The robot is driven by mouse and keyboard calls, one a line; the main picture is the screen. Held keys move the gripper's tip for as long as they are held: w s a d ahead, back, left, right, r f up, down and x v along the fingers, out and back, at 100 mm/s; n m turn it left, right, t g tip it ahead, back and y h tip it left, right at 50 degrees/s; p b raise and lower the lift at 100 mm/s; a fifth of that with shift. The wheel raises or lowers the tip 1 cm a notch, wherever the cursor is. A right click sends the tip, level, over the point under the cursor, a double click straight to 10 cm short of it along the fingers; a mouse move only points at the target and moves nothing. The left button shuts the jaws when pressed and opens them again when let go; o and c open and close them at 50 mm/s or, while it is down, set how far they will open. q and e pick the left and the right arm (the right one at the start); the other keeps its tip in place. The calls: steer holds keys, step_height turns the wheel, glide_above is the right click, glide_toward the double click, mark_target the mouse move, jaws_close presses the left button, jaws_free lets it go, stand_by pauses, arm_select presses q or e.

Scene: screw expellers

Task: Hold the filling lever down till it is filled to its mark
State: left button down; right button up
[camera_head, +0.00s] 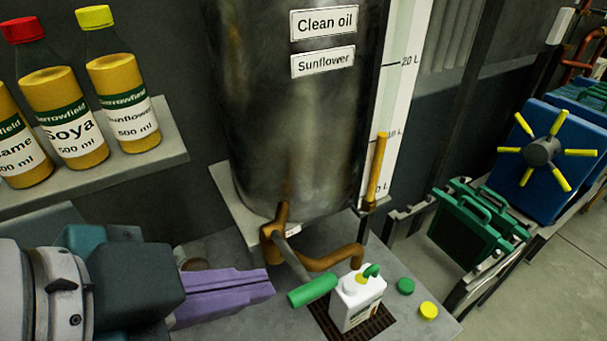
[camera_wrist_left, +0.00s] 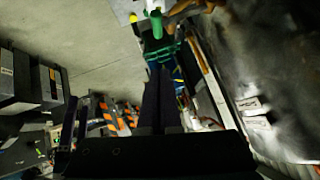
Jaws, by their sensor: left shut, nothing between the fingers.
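The filling lever has a green handle (camera_head: 312,290) and a grey arm running up to a brass valve (camera_head: 275,238) under the steel oil tank (camera_head: 285,120). It slopes down toward the front. My left gripper (camera_head: 272,284) has purple fingers, shut and empty, pointing at the handle from the left with a small gap in the picture; contact cannot be told. The handle shows beyond my fingertips in the left wrist view (camera_wrist_left: 156,24). A white jug (camera_head: 356,303) stands under the brass outlet on a dark grate. Its fill mark and level cannot be made out. My right gripper is not in view.
A green cap (camera_head: 405,286) and a yellow cap (camera_head: 428,310) lie right of the jug on the grey bench (camera_head: 235,325). Bottles stand on a shelf (camera_head: 110,165) at the upper left. A sight tube (camera_head: 377,168) with a litre scale is beside the tank.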

arm_select(q)
glide_above(320, 283)
steer(key=s+a, duration=0.1)
steer(key=s, duration=0.2)
step_height(320, 283, down, 7)
steer(key=shift+w+a+f, duration=0.15)
steer(key=shift+a+f, duration=0.1)
steer(key=shift+f, duration=0.4)
steer(key=shift+w+a+f, duration=0.15)
steer(key=shift+a+f, duration=0.05)
steer(key=shift+f, duration=0.4)
steer(key=shift+w+a+f, duration=0.1)
steer(key=shift+w+f, duration=0.05)
steer(key=shift+f, duration=0.45)
